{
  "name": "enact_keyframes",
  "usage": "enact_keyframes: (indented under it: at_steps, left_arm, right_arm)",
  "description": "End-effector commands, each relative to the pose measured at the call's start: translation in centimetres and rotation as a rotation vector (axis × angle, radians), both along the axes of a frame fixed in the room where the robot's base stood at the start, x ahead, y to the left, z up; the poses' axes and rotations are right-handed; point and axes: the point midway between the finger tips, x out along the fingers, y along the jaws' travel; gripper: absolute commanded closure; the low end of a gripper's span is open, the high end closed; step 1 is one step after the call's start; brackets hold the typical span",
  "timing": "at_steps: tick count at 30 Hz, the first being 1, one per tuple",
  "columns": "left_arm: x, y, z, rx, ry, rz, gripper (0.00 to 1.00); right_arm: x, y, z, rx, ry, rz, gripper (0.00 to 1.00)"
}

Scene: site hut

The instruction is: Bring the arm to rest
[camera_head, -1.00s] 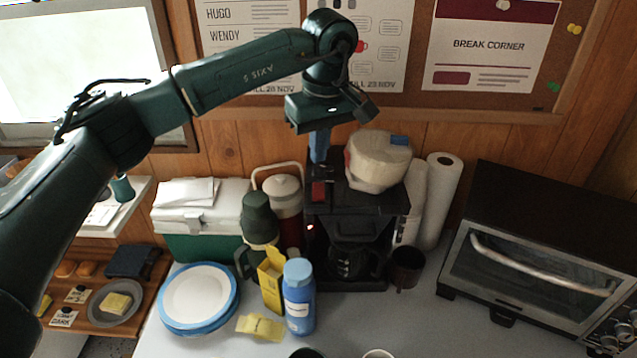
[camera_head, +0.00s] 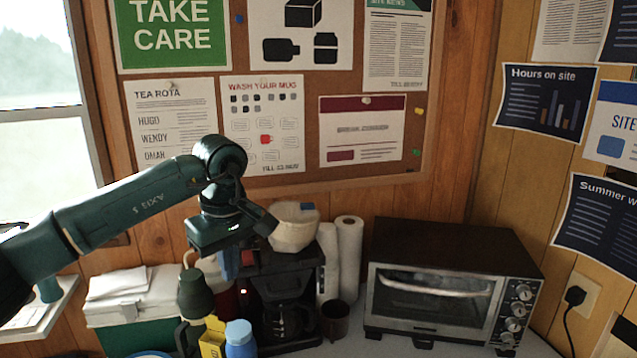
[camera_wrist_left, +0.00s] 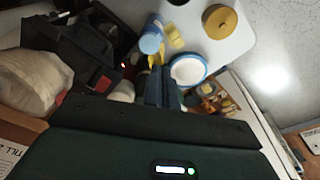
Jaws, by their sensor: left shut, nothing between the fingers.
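My left arm comes in from the left in the head view, dark green, with its wrist bent downward. My left gripper (camera_head: 228,264) points down with its slim blue fingers together and nothing between them. In the head view it shows in front of the left part of the black coffee maker (camera_head: 285,285), left of the pale rounded bag (camera_head: 295,228) on top. In the left wrist view the shut fingers (camera_wrist_left: 164,88) show in the middle, with the counter items beyond. I cannot tell the exact gap to the coffee maker. My right gripper is not in view.
A green flask (camera_head: 194,296), a blue bottle (camera_head: 240,340) and a cool box (camera_head: 138,310) stand left of the coffee maker. Paper rolls (camera_head: 348,260), a dark mug (camera_head: 335,320) and a toaster oven (camera_head: 450,285) stand right. Behind is a notice board (camera_head: 455,60).

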Motion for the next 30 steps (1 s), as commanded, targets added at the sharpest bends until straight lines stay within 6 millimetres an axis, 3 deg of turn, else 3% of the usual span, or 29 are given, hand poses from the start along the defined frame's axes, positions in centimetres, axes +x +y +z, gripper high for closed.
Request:
enact_keyframes:
  at_steps: [1, 5, 9, 13, 16, 18, 21, 24, 27, 28, 30]
  left_arm:
    - [-1.0, -2.1, -2.3, -0.076, 0.045, -0.009, 1.00]
    - [-3.3, -7.0, -5.7, -0.287, 0.137, 0.016, 1.00]
    - [-7.2, -13.4, -8.6, -0.587, 0.310, 0.106, 1.00]
    - [-11.5, -19.4, -9.0, -0.927, 0.563, 0.294, 1.00]
    - [-13.7, -22.5, -7.7, -1.175, 0.806, 0.509, 1.00]
    - [-14.2, -23.4, -6.7, -1.328, 0.991, 0.687, 1.00]
    - [-13.7, -23.3, -5.7, -1.510, 1.268, 0.978, 1.00]
    - [-12.3, -21.4, -6.1, -1.643, 1.560, 1.305, 1.00]
    - [-10.8, -18.3, -8.5, -1.723, 1.858, 1.663, 1.00]
    - [-10.5, -17.2, -9.6, 1.719, -1.929, -1.761, 1.00]
    - [-10.2, -14.3, -12.8, 1.433, -1.770, -1.687, 1.00]
  right_arm:
    - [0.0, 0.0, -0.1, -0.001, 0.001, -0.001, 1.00]
    - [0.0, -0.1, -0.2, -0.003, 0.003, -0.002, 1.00]
    - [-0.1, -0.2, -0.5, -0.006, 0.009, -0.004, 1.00]
    - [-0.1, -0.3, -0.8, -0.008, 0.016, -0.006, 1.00]
    - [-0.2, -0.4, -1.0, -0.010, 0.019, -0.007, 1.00]
    - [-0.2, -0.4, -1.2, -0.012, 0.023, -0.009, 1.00]
    - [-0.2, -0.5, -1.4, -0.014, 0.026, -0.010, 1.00]
    - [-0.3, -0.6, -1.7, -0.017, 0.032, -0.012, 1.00]
    - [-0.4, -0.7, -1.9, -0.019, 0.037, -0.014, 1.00]
    - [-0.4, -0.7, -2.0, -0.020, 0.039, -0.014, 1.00]
    - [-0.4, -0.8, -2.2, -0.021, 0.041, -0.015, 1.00]
